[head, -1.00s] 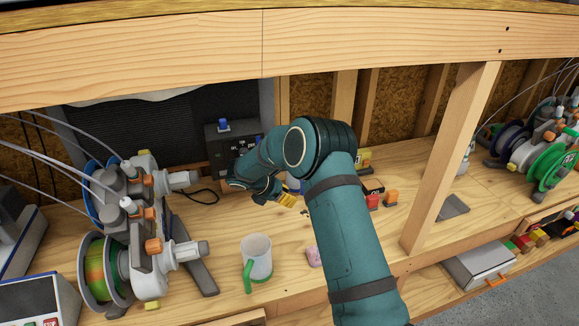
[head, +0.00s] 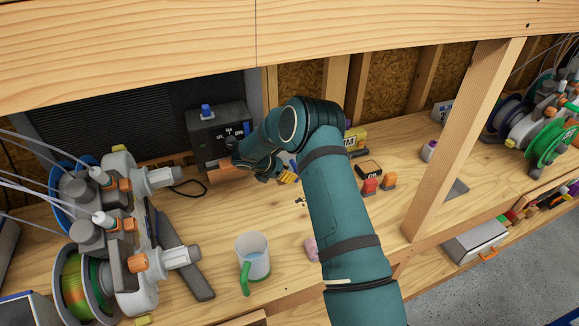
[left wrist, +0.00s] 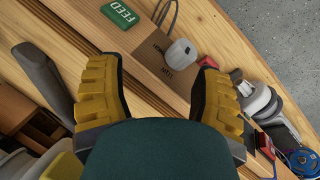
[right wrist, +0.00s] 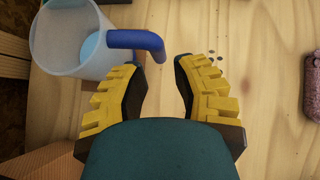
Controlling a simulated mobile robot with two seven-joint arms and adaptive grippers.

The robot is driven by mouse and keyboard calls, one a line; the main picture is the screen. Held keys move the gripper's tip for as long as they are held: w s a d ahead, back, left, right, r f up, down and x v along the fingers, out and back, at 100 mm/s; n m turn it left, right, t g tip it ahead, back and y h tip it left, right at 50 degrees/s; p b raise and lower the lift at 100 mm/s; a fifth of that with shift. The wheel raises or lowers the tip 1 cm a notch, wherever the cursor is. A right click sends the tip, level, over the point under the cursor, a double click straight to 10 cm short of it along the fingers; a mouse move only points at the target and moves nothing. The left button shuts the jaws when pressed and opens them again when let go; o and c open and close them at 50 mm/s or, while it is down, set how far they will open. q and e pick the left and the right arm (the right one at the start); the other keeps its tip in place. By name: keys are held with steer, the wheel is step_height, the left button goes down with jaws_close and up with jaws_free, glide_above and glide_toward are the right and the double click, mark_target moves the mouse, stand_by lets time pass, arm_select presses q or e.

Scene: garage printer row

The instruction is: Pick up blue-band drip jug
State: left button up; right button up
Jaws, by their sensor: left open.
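The blue-band drip jug (right wrist: 72,38) shows in the right wrist view at top left, a pale translucent jug with a blue handle (right wrist: 138,40). In the head view my right arm mostly hides it. My right gripper (head: 288,177) is at the back of the bench; in the right wrist view (right wrist: 160,75) its yellow fingers are apart and empty, with the handle just ahead of them. A similar jug with a green handle (head: 254,258) stands nearer the front in the head view. My left gripper (left wrist: 160,75) is open and empty over a labelled brown surface.
A spool machine (head: 125,230) stands left of the green-handled jug. A dark control box (head: 218,130) is behind. A pink item (head: 311,248) and red and orange blocks (head: 370,187) lie near my right arm. A wooden post (head: 460,140) rises at right.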

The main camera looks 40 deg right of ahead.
mark_target(290, 166)
steer(key=shift+x, duration=2.8)
jaws_close()
steer(key=shift+r, duration=0.1)
